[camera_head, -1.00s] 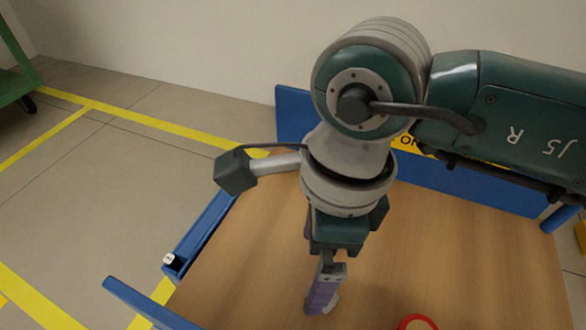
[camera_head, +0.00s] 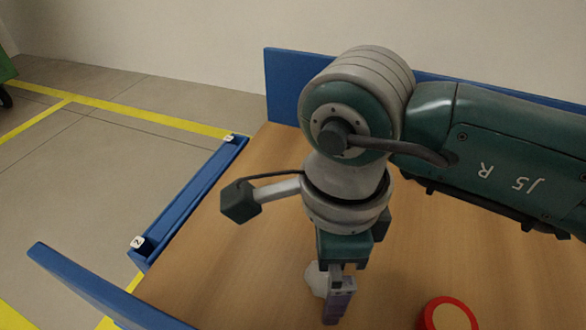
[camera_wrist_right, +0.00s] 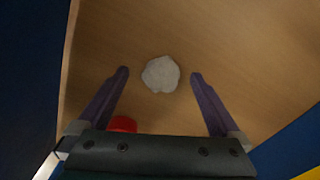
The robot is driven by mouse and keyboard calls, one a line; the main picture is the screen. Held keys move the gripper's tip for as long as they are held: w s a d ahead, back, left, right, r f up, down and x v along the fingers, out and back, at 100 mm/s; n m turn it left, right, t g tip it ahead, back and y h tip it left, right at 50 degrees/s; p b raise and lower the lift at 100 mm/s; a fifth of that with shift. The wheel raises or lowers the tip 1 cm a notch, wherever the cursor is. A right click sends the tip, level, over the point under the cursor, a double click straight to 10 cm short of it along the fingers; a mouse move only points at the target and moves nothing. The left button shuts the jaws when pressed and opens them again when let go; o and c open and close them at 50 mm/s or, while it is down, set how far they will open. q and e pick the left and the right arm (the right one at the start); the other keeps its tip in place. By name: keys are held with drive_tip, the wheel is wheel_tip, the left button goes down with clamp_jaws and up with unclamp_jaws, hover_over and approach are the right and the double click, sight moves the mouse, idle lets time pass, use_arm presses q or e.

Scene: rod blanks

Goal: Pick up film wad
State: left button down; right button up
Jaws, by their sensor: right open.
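The film wad (camera_head: 316,279) is a small whitish, crumpled lump on the wooden table top, partly hidden behind my right gripper (camera_head: 336,308) in the head view. In the right wrist view the whole wad (camera_wrist_right: 161,74) shows, lying between the lines of the two purple fingertips (camera_wrist_right: 158,75). The fingers stand wide apart with a gap on both sides of the wad, and nothing is held. How high the fingertips are above the table is hard to tell. My left gripper is in neither view.
A red-rimmed round object (camera_head: 448,314) stands on the table to the right of my right gripper; part of it also shows in the right wrist view (camera_wrist_right: 122,124). Blue boards (camera_head: 290,85) edge the table (camera_head: 270,165). Bare table lies around the wad.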

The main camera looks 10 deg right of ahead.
drive_tip(key=shift+f, duration=0.2)
drive_tip(key=c, duration=1.4)
